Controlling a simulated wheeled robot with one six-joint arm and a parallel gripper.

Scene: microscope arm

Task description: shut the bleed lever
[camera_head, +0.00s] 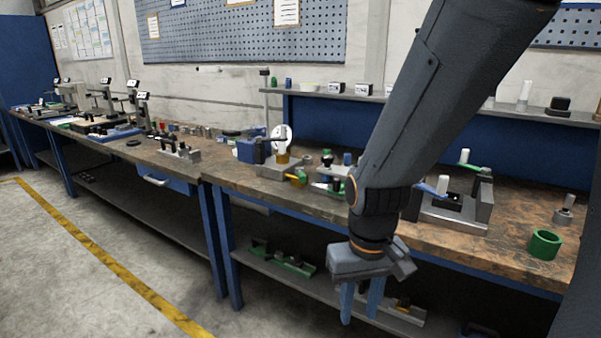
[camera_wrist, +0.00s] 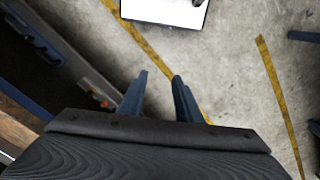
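Several small levers show on the workbench (camera_head: 245,180) in the head view, and I cannot tell which is the bleed lever. A yellow lever (camera_head: 297,178) sticks out at the front of a fixture with a round white dial (camera_head: 281,135). A blue lever (camera_head: 428,188) and a green-handled part (camera_head: 470,168) belong to a grey metal fixture (camera_head: 455,208), partly behind my arm. My gripper (camera_head: 361,300) hangs in front of the bench edge, pointing down, below the bench top. Its blue fingers are apart and empty. The wrist view also shows the gripper (camera_wrist: 160,82) open above the floor.
A green ring (camera_head: 544,244) and a small metal post (camera_head: 565,212) stand at the bench's right end. A lower shelf (camera_head: 270,262) under the bench holds more fixtures.

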